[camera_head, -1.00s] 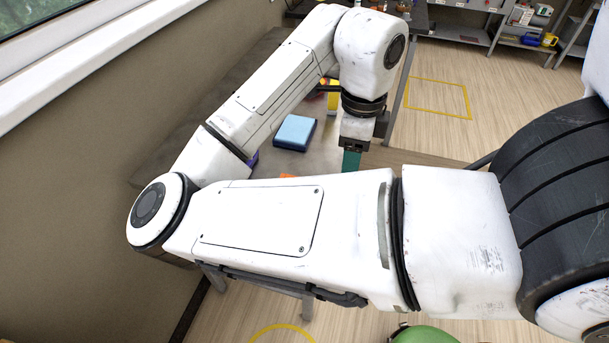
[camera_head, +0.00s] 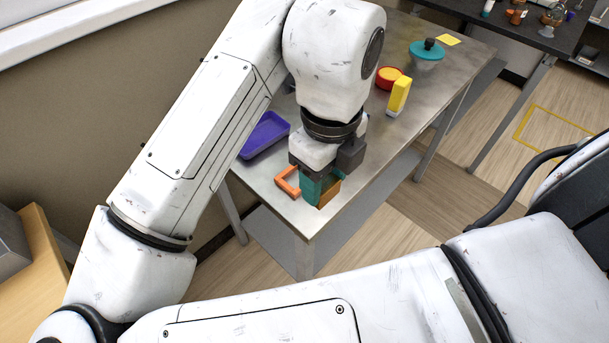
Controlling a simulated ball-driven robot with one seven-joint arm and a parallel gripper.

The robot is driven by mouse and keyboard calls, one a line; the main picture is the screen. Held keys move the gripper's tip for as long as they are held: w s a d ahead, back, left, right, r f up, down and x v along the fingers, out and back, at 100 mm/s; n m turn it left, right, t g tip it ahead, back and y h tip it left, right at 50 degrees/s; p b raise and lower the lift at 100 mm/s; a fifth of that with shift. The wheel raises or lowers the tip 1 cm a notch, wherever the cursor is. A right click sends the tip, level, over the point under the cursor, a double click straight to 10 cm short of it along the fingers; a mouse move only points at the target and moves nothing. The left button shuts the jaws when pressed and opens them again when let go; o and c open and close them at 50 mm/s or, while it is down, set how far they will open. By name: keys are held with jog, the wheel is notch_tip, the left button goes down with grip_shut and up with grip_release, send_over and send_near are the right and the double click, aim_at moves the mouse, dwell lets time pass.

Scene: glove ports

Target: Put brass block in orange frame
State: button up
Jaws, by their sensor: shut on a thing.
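My gripper (camera_head: 318,188), with teal fingers, points down over the near end of the metal table. It is shut on the brass block (camera_head: 330,193), of which a brownish-gold part shows beside the teal finger. The orange frame (camera_head: 285,184) lies on the table just left of the fingers. Its right side is hidden behind them, so I cannot tell whether the block is over the frame or beside it, or whether it touches the table.
A purple tray (camera_head: 264,136) lies left of my gripper. Farther back on the table (camera_head: 440,80) are a yellow block (camera_head: 398,96), a red-and-yellow round container (camera_head: 388,77) and a teal-lidded jar (camera_head: 427,52). The table's near corner is close to the gripper.

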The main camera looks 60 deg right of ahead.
jog(key=w+d+f+p, duration=0.1)
jog(key=w+d+f, duration=0.3)
jog(key=w+d+f+p, duration=0.1)
jog(key=w+d+f, duration=0.3)
jog(key=w+f, duration=0.1)
jog(key=shift+w+d, duration=0.25)
jog(key=shift+d, duration=0.15)
jog(key=shift+w+d+f, duration=0.25)
jog(key=shift+w+f, duration=0.05)
jog(key=shift+f, duration=1.7)
jog(key=shift+f, duration=0.2)
jog(key=o, duration=1.4)
jog(key=shift+r, duration=0.1)
